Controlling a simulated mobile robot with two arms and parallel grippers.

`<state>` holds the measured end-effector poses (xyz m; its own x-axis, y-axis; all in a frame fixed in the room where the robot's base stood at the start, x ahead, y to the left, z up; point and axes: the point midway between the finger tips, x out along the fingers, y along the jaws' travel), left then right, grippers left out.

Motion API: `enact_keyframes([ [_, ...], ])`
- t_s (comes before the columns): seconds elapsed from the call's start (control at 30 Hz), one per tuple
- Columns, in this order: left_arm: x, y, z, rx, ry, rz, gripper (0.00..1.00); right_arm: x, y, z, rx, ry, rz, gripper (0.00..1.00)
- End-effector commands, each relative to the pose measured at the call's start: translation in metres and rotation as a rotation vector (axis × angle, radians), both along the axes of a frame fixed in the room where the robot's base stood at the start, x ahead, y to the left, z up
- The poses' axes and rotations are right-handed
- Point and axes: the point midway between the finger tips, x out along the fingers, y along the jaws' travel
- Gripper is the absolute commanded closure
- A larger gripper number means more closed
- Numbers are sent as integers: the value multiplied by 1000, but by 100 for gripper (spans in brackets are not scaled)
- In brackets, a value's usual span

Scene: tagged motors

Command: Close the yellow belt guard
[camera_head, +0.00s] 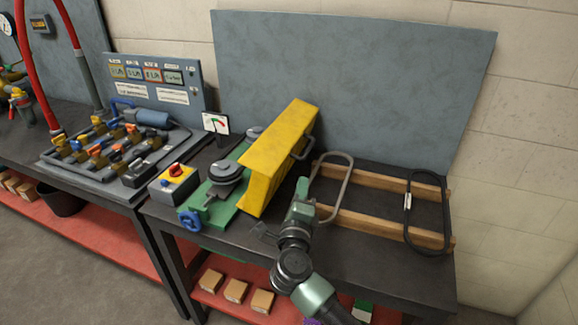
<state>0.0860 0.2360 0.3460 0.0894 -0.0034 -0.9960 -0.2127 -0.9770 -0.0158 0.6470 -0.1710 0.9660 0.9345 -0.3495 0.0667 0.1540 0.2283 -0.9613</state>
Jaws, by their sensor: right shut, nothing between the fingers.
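The yellow belt guard (277,150) stands tilted up along the right side of the green machine base (228,211), with a dark handle (303,148) on its right face. The grey pulleys (223,172) to its left are uncovered, so the guard is open. My right gripper (302,186) is shut and empty, just right of the guard's lower front part and below the handle in the picture. I cannot tell whether it touches the guard. My left gripper is not in view.
A wooden rack (375,180) with belt loops, one black (410,208), lies right of the guard. A yellow-grey switch box (174,184) and a blue handwheel (190,221) sit at the left. A grey back panel (390,80) stands behind. The bench front right is clear.

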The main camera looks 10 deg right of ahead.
Motion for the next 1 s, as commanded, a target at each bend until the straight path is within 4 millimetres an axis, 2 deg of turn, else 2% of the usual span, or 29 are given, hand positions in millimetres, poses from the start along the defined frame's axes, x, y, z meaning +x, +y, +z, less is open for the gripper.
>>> enact_keyframes([
  [0.03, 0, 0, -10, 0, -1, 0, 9, 11, -5, -2, -2, -5, -3, 100],
  [0.27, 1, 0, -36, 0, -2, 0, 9, 57, -22, 0, -2, -4, -2, 100],
  [0.3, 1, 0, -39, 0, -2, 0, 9, 62, -17, 2, 1, -5, 2, 100],
  [0.4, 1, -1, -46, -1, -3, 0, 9, 69, -3, 8, 0, -4, 2, 100],
  [0.57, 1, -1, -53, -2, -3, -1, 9, 76, 8, 12, 0, -1, 1, 100],
  [1.0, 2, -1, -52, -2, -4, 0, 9, 78, 11, 16, -1, 0, 0, 100],
])
